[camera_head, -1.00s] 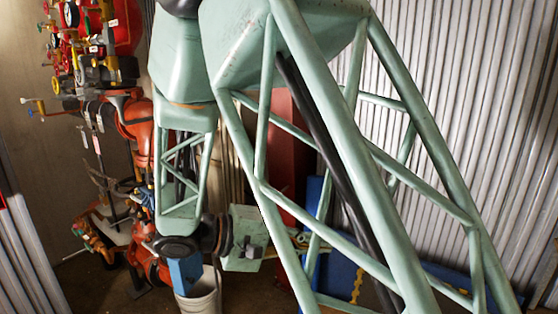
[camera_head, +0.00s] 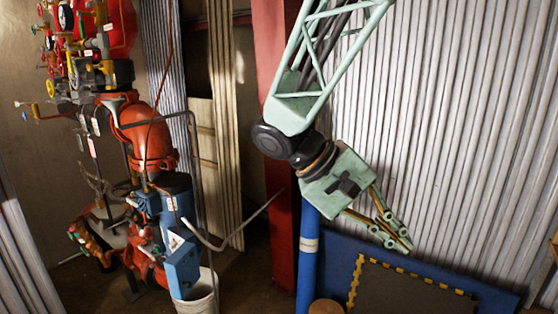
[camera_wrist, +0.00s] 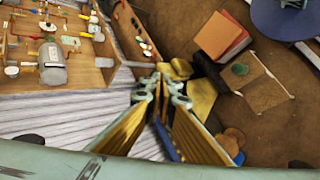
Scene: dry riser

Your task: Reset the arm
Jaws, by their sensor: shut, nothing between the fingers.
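My gripper (camera_head: 402,238) hangs at the end of my pale green lattice arm, right of centre in the head view. It points down and to the right, in front of the corrugated metal wall. In the wrist view its fingertips (camera_wrist: 163,82) meet near the middle of the picture. The gripper is shut and nothing shows between the fingers. It appears clear of the objects around it.
Red riser pipework (camera_head: 145,130) with valves stands at the left, above a white bucket (camera_head: 200,292). A blue pipe (camera_head: 308,262) and a blue board with a dark panel (camera_head: 470,290) are below my gripper. A red column (camera_head: 281,205) stands behind.

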